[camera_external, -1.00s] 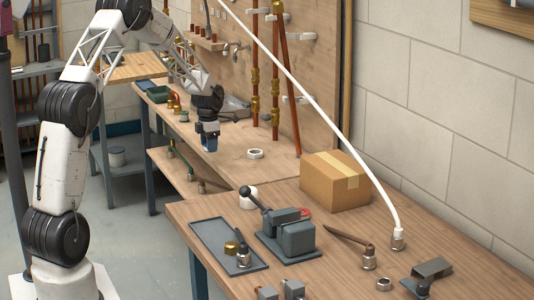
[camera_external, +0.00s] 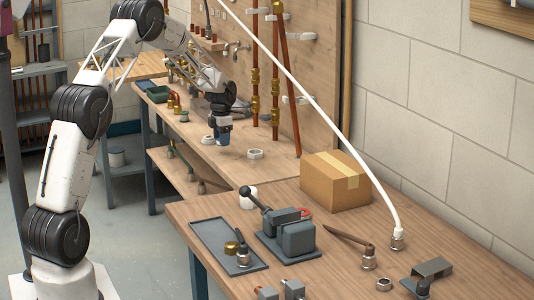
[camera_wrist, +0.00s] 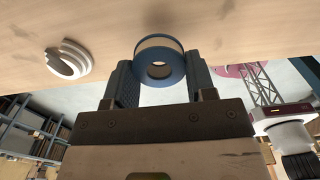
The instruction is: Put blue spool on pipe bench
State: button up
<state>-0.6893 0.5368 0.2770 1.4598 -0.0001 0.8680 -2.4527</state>
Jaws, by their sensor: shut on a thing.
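The blue spool (camera_external: 223,139) is a short blue cylinder with a pale band and a central hole, seen end-on in the wrist view (camera_wrist: 158,80). My gripper (camera_external: 222,127) is shut on it, with one dark finger on each side in the wrist view (camera_wrist: 160,72). The spool hangs below the gripper over the wooden pipe bench (camera_external: 225,168), which has copper pipes on its backboard. I cannot tell whether the spool touches the bench top.
A pale ring (camera_wrist: 68,62) lies on the wood left of the spool. A hex nut (camera_external: 255,153) lies to its right, and upright copper pipes (camera_external: 275,95) stand behind. Bare bench top lies in front. The nearer bench holds a cardboard box (camera_external: 335,181) and a vise (camera_external: 290,236).

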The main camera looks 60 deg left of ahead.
aim_at(222, 154)
jog(key=shift+f, duration=0.15)
jog(key=shift+f, duration=1.6)
jog(key=shift+f, duration=0.15)
jog(key=o, duration=0.9)
notch_tip(222, 154, up, 12)
dwell(0.3)
